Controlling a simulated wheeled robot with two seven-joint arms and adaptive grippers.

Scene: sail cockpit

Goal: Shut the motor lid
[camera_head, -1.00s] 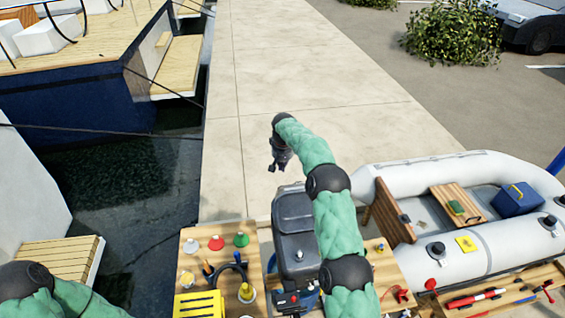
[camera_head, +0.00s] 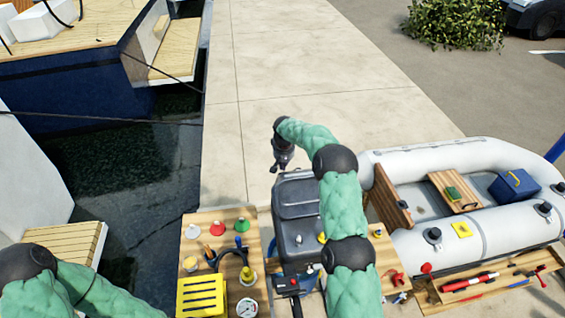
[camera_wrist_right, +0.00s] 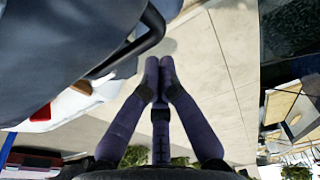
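The motor is a dark grey outboard (camera_head: 300,255) in the lower middle of the head view. Its grey lid (camera_head: 297,192) appears raised at the far end of the motor. My right gripper (camera_head: 279,168) hangs just beyond the lid's far left edge; I cannot tell whether it touches. In the right wrist view its fingertips (camera_wrist_right: 159,66) are together with nothing between them. The grey lid (camera_wrist_right: 70,50) fills the upper left there, apart from the fingertips. My left arm enters at the lower left, but its gripper is out of view.
A wooden board (camera_head: 247,222) with coloured funnels, a yellow box (camera_head: 201,297) and a gauge (camera_head: 247,307) lies left of the motor. A grey inflatable boat (camera_head: 480,240) lies to the right. Open paving (camera_head: 290,70) lies beyond; dark water is at left.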

